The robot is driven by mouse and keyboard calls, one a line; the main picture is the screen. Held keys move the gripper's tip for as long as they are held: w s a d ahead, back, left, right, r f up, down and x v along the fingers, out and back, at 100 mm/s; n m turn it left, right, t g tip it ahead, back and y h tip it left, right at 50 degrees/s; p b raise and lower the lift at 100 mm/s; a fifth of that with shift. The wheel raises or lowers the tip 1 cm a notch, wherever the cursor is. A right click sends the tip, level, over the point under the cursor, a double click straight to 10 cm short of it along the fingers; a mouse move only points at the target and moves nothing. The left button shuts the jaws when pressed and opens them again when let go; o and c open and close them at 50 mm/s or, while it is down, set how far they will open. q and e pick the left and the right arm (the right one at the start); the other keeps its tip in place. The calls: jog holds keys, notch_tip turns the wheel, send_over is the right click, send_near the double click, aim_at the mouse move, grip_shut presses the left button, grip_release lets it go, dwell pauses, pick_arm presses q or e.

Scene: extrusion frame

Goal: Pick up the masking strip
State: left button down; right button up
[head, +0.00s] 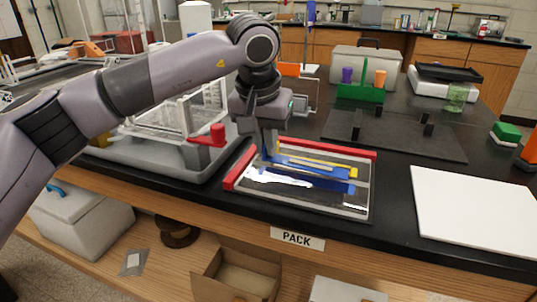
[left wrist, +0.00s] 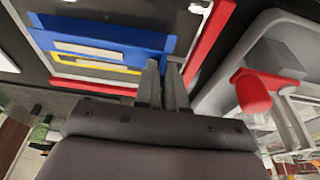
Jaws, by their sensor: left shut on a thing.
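The masking strip, which I take to be the blue strip (head: 315,168), extends over a red-edged framed panel (head: 374,172). In the left wrist view the blue strip (left wrist: 80,35) is broad and reaches the fingers. My left gripper (head: 269,150) points down at the strip's left end and is shut on it. Its two fingers also show in the left wrist view (left wrist: 165,68), close together at the strip's end. Whether the strip is clear of the panel is hard to tell. My right gripper is not in view.
A yellow strip (head: 335,170) lies alongside the blue one. A grey tray (head: 150,160) with a red-knobbed clamp (head: 217,133) stands close at left. A white board (head: 475,210) lies at right. A dark mat (head: 395,138) and green rack (head: 360,93) are behind.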

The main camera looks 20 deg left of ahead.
pick_arm(q)
notch_tip(320, 180, up, 17)
jog(key=p, duration=0.3)
jog(key=shift+r+p, duration=1.05)
jog(key=shift+p, duration=0.4)
dwell(0.5)
dwell(0.4)
notch_tip(320, 180, up, 8)
jog(key=p, duration=0.9)
jog(key=shift+p, duration=0.35)
